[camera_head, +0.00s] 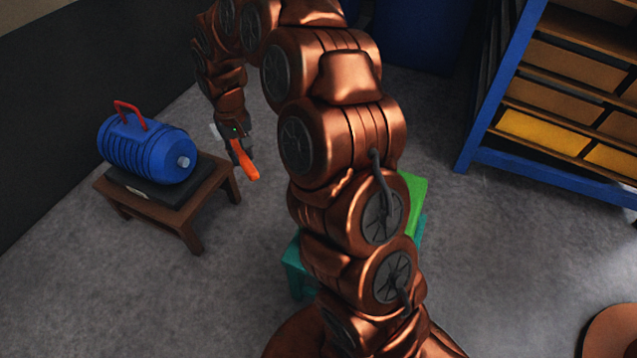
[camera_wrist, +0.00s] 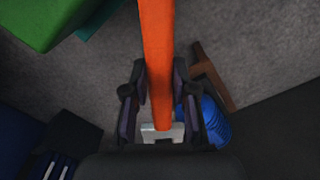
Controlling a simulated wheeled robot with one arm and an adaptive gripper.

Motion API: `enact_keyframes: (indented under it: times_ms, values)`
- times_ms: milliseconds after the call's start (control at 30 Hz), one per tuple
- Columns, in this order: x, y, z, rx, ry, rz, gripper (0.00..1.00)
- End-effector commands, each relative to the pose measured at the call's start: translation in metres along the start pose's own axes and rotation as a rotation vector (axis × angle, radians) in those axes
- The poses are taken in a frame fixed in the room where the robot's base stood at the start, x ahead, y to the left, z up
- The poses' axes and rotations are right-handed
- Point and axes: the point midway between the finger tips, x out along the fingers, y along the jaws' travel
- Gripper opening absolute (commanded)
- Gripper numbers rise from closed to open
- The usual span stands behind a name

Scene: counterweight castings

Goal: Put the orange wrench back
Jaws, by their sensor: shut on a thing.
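The orange wrench (camera_head: 245,163) is held in my gripper (camera_head: 239,148), in the air to the right of the small wooden table in the head view. In the wrist view the orange wrench (camera_wrist: 156,60) runs from the top edge down between the two fingers of my gripper (camera_wrist: 159,100). My gripper is shut on it. A grey metal end of the wrench shows between the finger bases. The far end of the wrench is cut off by the wrist view's top edge.
A blue jug (camera_head: 148,150) with a red handle lies on a dark plate on the wooden table (camera_head: 187,221). A green box (camera_head: 415,192) on a teal stand (camera_head: 292,266) is partly hidden behind my arm. A blue-framed shelf (camera_head: 485,120) stands at right. Grey floor between is clear.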

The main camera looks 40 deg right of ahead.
Motion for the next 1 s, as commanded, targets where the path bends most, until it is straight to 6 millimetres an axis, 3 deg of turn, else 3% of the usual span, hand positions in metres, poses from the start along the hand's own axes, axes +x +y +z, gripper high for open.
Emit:
enact_keyframes:
  times_ms: [33,100,467,1000]
  values:
    - [0.015,0.012,-0.002,0.028,0.005,0.002,0.00]
    - [0.020,0.027,-0.003,0.064,0.001,0.004,0.00]
    - [0.045,0.093,0.000,0.232,0.002,0.007,0.00]
    - [0.078,0.181,0.026,0.471,0.005,0.001,0.00]
